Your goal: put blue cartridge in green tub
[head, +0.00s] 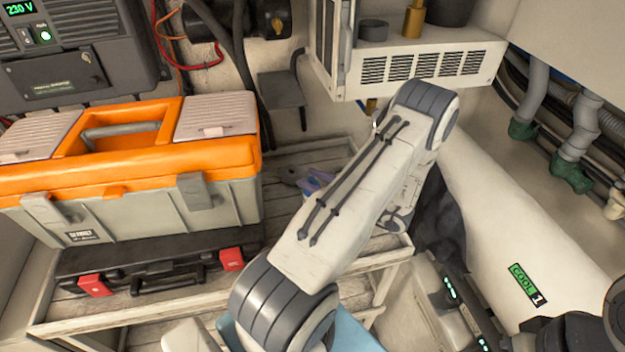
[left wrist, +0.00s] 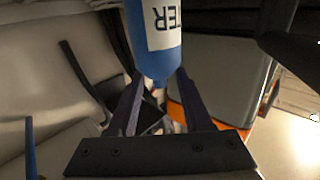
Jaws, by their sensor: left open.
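In the left wrist view, a blue cartridge (left wrist: 152,28) with a white label and dark letters comes in from the top. Its rounded end lies around the two dark fingertips of my left gripper (left wrist: 160,78). The fingers stand apart, and I cannot tell whether either touches it. In the head view, my left arm crosses the middle and hides most of what is behind it, including a clear view of the gripper. A small bluish-purple thing (head: 314,183) shows on the shelf beside the arm; I cannot tell what it is. No green tub shows. My right gripper is not in view.
An orange and grey toolbox (head: 150,190) stands on a black case (head: 160,272) with red latches at the left. A slatted shelf (head: 345,292) lies under them. A white vented unit (head: 425,62) hangs behind the arm.

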